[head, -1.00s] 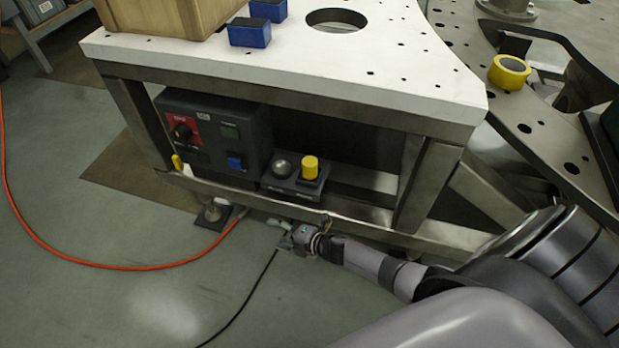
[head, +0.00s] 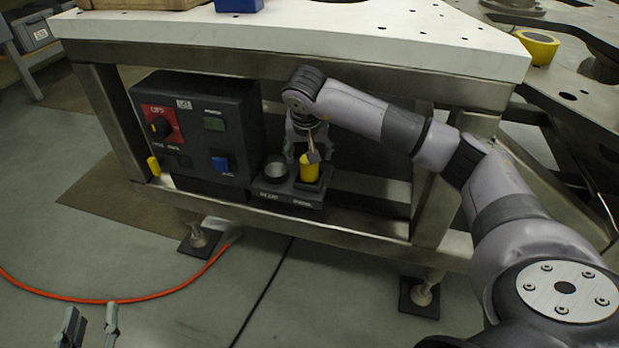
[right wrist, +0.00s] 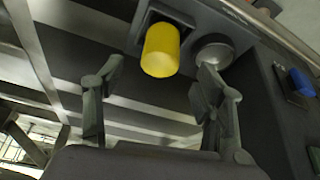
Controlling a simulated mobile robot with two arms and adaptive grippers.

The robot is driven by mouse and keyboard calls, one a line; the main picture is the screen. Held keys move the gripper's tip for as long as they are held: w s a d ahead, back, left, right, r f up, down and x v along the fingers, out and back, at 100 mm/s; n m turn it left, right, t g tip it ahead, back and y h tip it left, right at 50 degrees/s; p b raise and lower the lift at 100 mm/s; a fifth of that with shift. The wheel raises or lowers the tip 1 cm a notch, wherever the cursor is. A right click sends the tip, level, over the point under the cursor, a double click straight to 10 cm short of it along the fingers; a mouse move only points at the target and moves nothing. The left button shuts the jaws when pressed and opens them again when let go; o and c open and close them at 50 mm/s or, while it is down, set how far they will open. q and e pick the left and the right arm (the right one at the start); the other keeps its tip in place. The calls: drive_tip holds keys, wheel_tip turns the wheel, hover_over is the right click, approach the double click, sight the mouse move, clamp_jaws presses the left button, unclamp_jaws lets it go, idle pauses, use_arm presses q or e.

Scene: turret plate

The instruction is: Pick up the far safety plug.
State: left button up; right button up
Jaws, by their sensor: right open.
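A yellow cylindrical plug (head: 309,168) stands upright in the right-hand place of a dark two-place holder (head: 290,192) on the lower shelf. It also shows in the right wrist view (right wrist: 161,50). The holder's other place has a round grey socket (head: 275,168), also in the right wrist view (right wrist: 213,52). My right gripper (head: 309,150) is above the plug, its fingers partly overlapping it in the head view. In the right wrist view my right gripper (right wrist: 160,82) is open, with the plug between and beyond the fingertips. My left gripper (head: 90,325) is open and empty at the bottom left.
A dark control box (head: 200,128) with a red switch panel stands left of the holder. A small yellow piece (head: 153,166) is at its left side. The white tabletop (head: 300,45) overhangs the shelf. An orange cable (head: 100,299) lies on the floor.

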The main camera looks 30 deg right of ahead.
sight(309, 165)
drive_tip(key=shift+x, duration=1.1)
drive_tip(key=b+x, duration=0.2)
drive_tip(key=x, duration=0.2)
drive_tip(key=shift+f, duration=0.2)
drive_tip(key=shift+w+f, duration=0.15)
drive_tip(key=shift+f, duration=0.1)
use_arm(q)
wheel_tip(309, 165, up, 11)
drive_tip(key=s+d+t+h, duration=0.1)
drive_tip(key=t+h, duration=0.1)
drive_tip(key=t, duration=0.5)
drive_tip(key=shift+d+r, duration=0.15)
drive_tip(key=shift+d, duration=0.05)
use_arm(e)
drive_tip(key=c, duration=1.3)
drive_tip(key=shift+c, duration=0.8)
drive_tip(key=shift+r, duration=0.15)
